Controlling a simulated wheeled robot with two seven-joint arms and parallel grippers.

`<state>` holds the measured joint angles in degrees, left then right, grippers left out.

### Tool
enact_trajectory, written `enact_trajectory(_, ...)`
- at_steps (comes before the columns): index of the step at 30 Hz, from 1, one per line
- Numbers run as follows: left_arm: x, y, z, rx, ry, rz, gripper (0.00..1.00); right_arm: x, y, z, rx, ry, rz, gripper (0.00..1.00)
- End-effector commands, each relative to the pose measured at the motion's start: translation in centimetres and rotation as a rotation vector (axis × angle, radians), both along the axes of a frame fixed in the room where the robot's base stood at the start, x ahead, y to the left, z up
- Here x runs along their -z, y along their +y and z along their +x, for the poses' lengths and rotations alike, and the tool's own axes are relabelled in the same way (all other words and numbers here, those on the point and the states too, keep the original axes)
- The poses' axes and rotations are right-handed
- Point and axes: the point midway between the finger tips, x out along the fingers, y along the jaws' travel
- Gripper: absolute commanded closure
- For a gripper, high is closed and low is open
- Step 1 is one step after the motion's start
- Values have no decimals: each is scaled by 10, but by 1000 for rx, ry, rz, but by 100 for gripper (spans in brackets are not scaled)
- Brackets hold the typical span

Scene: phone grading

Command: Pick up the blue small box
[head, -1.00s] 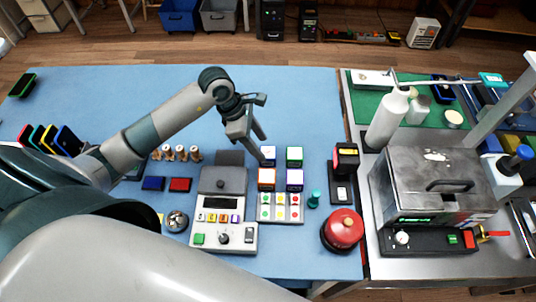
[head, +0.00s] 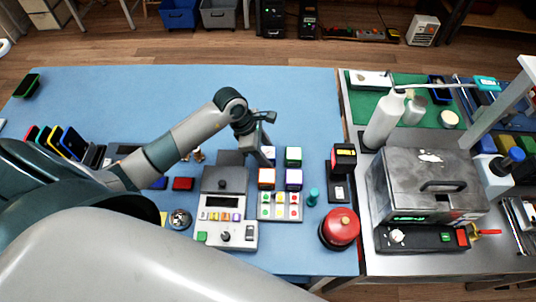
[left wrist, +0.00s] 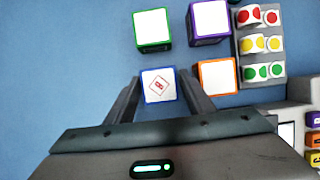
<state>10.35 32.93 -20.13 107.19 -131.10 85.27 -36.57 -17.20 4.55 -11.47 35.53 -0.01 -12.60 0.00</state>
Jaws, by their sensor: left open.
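The blue small box (left wrist: 158,85) has a white top with a red mark and blue edges. It stands in the left wrist view between the two fingers of my left gripper (left wrist: 161,88), which is open, with a finger on each side. I cannot tell whether the fingers touch it. In the head view the left gripper (head: 262,148) reaches down over the box (head: 269,153), which is partly hidden behind it. My right gripper is not in view.
Close by stand a green box (left wrist: 153,26), a purple box (left wrist: 209,19) and an orange box (left wrist: 216,76). The blue mat (head: 310,100) is clear behind the boxes.

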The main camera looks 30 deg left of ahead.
Motion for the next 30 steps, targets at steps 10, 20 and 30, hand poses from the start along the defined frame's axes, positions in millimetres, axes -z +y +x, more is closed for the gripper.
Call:
enact_trajectory(10,0,0,0,0,0,0,84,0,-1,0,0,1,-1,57)
enact_trajectory(20,-2,0,0,0,-1,0,84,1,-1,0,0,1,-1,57)
enact_trajectory(30,-30,1,2,1,-6,1,84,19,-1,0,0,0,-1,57)
